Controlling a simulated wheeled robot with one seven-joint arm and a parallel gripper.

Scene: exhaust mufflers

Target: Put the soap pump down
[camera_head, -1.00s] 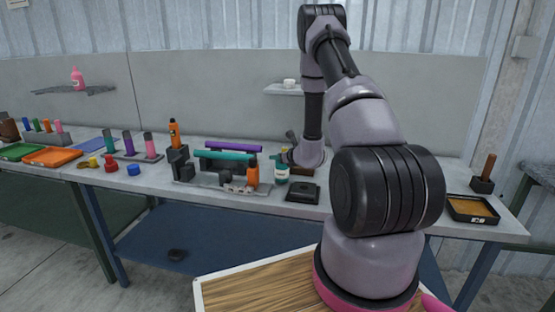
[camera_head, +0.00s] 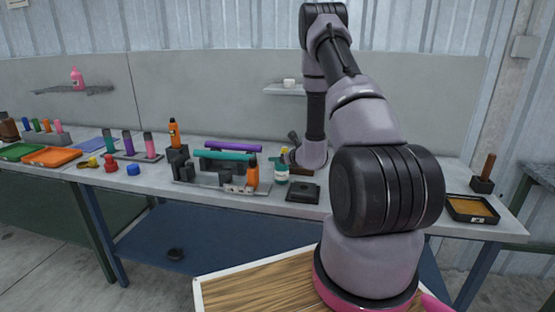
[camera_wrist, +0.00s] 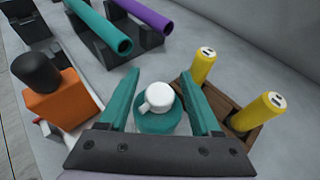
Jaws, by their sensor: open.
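The soap pump (camera_wrist: 158,112), a teal bottle with a white pump head, stands between the two teal fingers of my gripper (camera_wrist: 159,82) in the wrist view. The fingers are open on either side of it, with a visible gap at the pump head; contact lower down cannot be told. In the head view the soap pump (camera_head: 281,170) appears upright on the workbench (camera_head: 215,203), in front of my wrist. The fingers are hard to make out there.
An orange bottle (camera_wrist: 62,100) stands left of my gripper. A wooden holder (camera_wrist: 245,140) with yellow cylinders (camera_wrist: 204,66) is close on the right. Teal (camera_wrist: 100,28) and purple (camera_wrist: 145,14) tubes lie on dark supports beyond.

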